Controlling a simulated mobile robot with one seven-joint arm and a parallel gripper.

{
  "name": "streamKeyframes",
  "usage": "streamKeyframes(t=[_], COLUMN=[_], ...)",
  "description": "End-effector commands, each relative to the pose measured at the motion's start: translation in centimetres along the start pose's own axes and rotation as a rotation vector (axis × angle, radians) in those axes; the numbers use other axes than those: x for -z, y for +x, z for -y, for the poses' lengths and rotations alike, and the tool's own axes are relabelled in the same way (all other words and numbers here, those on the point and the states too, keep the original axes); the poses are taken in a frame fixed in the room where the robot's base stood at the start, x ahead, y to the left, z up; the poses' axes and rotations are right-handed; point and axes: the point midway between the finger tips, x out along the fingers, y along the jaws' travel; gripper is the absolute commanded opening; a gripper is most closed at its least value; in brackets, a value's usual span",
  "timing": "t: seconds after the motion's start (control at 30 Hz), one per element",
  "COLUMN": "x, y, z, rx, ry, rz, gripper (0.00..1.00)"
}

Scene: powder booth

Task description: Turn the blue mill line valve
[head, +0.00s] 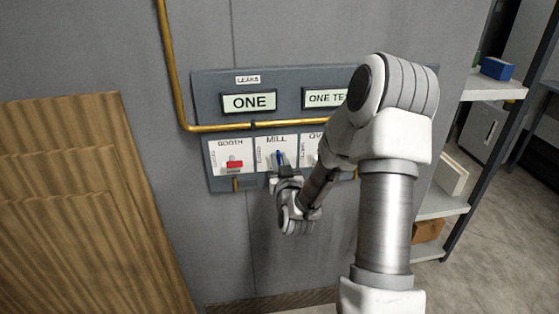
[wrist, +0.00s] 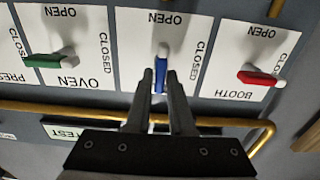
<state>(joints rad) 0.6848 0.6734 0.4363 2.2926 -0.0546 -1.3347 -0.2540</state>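CLOSED is printed to one side. My gripper (head: 281,170) is at the handle. In the wrist view, its two dark fingers (wrist: 161,85) lie close on either side of the handle and appear shut on it. The fingers hide the MILL label in that view.
A red BOOTH valve (wrist: 260,78) and a green OVEN valve (wrist: 45,60) flank it, handles lying sideways. A yellow pipe (head: 215,127) runs across the panel above the valves. A wooden board (head: 80,200) stands at left; shelving (head: 445,205) is at right.

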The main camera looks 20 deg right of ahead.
Motion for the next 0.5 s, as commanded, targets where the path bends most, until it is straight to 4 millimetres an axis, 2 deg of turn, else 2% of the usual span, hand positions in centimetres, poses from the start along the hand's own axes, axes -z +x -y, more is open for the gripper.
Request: streamKeyframes(t=[0.5], x=[-0.17], y=[-0.01], z=[-0.04], rx=[0.0], ry=[0.031], rz=[0.003], gripper=[0.0])
